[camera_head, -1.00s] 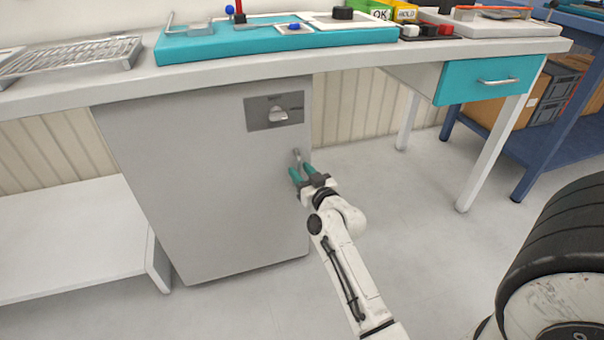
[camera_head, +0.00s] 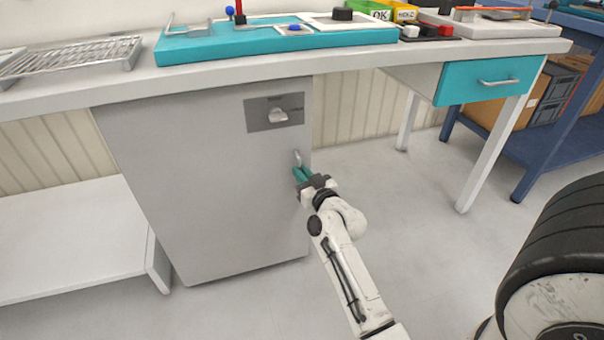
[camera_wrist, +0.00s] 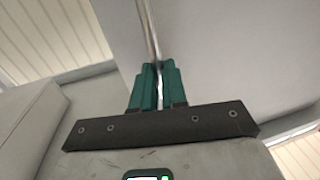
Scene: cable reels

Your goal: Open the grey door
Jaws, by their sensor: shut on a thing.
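The grey door (camera_head: 210,190) is the front of a cabinet under the workbench and looks shut. It also fills much of the wrist view (camera_wrist: 225,60). A thin metal handle (camera_head: 297,157) stands upright near its right edge.
The workbench top (camera_head: 350,55) overhangs the door. A white low shelf (camera_head: 75,240) stands left of the cabinet. A teal drawer (camera_head: 489,80) and a white table leg (camera_head: 490,155) are to the right. The floor (camera_head: 410,250) in front is clear.

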